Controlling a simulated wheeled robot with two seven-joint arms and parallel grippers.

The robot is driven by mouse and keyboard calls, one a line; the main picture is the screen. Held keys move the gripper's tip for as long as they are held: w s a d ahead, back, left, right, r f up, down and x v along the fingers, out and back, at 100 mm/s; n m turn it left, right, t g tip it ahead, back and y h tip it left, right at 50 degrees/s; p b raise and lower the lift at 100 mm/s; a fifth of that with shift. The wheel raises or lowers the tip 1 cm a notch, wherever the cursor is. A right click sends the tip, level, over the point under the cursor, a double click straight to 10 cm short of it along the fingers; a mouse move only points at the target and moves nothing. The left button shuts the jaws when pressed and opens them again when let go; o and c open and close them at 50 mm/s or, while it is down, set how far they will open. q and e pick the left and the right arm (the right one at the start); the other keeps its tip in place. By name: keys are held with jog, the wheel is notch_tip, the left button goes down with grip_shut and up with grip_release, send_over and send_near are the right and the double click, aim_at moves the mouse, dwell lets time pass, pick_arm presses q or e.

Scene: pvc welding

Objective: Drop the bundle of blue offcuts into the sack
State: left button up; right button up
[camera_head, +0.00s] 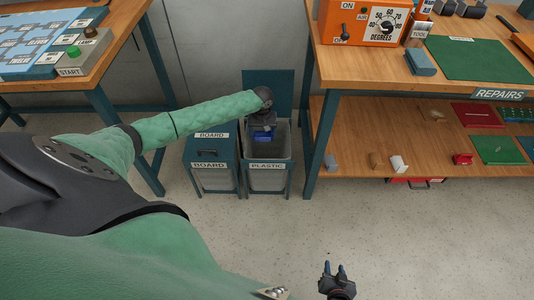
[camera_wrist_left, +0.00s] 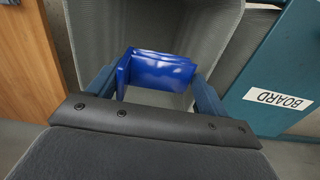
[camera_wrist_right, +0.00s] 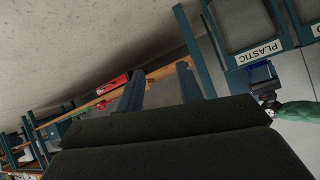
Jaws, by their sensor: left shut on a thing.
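The bundle of blue offcuts (camera_head: 263,137) is between the fingers of my left gripper (camera_head: 263,128), over the mouth of the grey sack (camera_head: 268,178) in the stand labelled PLASTIC. In the left wrist view the glossy blue bundle (camera_wrist_left: 160,70) sits between both fingertips, with the grey sack lining (camera_wrist_left: 95,30) around and below it. My left gripper is shut on the bundle. My right gripper (camera_head: 336,271) is low over the floor at the bottom of the head view. Its two fingers stand apart with nothing between them, also in the right wrist view (camera_wrist_right: 160,90).
A closed bin labelled BOARD (camera_head: 210,152) stands just left of the sack stand. The sack's raised teal lid (camera_head: 270,88) is behind it. A workbench with a shelf (camera_head: 345,150) is to the right, another bench (camera_head: 85,70) to the left. The floor in front is clear.

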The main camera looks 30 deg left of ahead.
pick_arm(q)
jog(key=shift+f+b, duration=0.55)
jog(key=shift+f, duration=0.05)
pick_arm(e)
jog(key=shift+w+a+r+t, duration=0.2)
jog(key=shift+w+r+t, duration=0.8)
jog(key=shift+w+r, duration=0.8)
jog(key=shift+s+r, duration=0.1)
jog(key=shift+s, duration=0.05)
pick_arm(q)
jog(key=o, duration=1.1)
jog(key=shift+r, duration=0.15)
pick_arm(e)
jog(key=shift+s, duration=0.1)
pick_arm(q)
jog(key=shift+r, duration=0.2)
notch_tip(320, 180, up, 7)
jog(key=shift+r+p, duration=0.1)
jog(key=shift+p, duration=0.5)
pick_arm(e)
jog(key=s+d+f+g, duration=0.1)
jog(key=s+f+g, duration=0.3)
jog(key=s+f, duration=0.5)
notch_tip(320, 180, down, 2)
jog(key=shift+s+f+g, duration=0.15)
jog(key=shift+g, duration=0.25)
jog(key=shift+d, duration=0.1)
